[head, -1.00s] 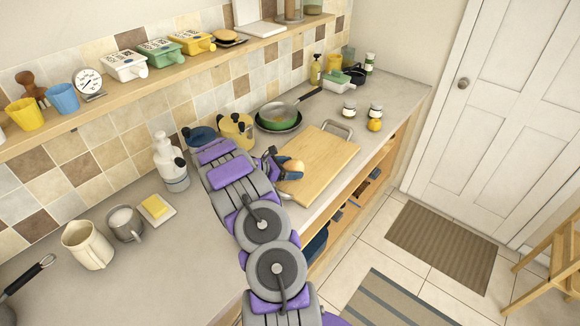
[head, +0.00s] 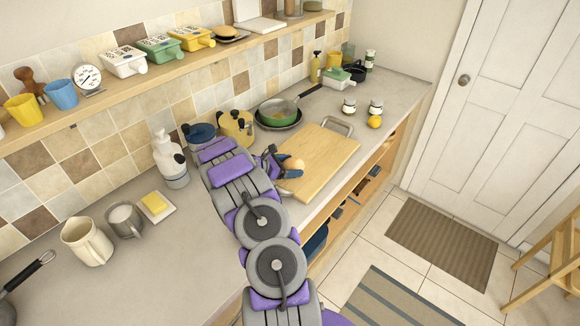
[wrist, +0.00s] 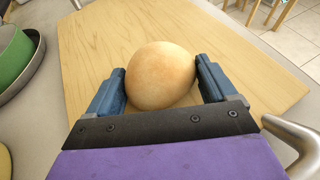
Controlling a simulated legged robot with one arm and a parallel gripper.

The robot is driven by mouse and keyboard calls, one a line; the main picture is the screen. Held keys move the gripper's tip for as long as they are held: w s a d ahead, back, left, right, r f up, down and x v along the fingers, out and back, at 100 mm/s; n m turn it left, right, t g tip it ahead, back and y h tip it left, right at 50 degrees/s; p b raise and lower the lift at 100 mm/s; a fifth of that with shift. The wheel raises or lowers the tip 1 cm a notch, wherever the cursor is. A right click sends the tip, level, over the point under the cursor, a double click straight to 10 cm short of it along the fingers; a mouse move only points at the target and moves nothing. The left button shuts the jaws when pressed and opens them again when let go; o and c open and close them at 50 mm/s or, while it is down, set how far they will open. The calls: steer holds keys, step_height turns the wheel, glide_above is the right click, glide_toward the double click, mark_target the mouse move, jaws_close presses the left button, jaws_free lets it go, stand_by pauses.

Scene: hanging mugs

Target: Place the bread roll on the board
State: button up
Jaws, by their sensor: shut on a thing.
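The bread roll (wrist: 160,75) is round and light brown. It sits between the two blue fingers of my gripper (wrist: 160,82) in the wrist view, and the fingers are shut on it. In the head view the roll (head: 293,165) shows at the near left part of the wooden board (head: 325,160), partly hidden by my gripper (head: 284,164). The board (wrist: 95,50) fills the ground behind and under the roll in the wrist view. The roll is low over or touching the board; I cannot tell which.
The board has metal handles (head: 340,126). A green pan (head: 280,111) and a yellow pot (head: 236,126) stand behind it. Small jars (head: 349,107) and a yellow-orange fruit (head: 374,121) lie beyond its far end. Most of the board's far part is clear.

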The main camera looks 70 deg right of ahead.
steer(key=shift+s+a+f, duration=0.1)
steer(key=shift+a+f, duration=0.05)
steer(key=shift+f, duration=0.3)
steer(key=shift+a+f, duration=0.15)
steer(key=shift+f, duration=0.15)
steer(key=shift+s+f, duration=0.1)
steer(key=o, duration=0.7)
steer(key=shift+a, duration=0.1)
steer(key=shift+o, duration=0.7)
steer(key=shift+s+f, duration=0.1)
steer(key=shift+f, duration=0.1)
steer(key=shift+a, duration=0.1)
steer(key=d+r+p+v, duration=0.1)
steer(key=p+v, duration=0.1)
steer(key=v, duration=1.5)
steer(key=shift+w+r, duration=0.4)
steer(key=shift+r, duration=0.1)
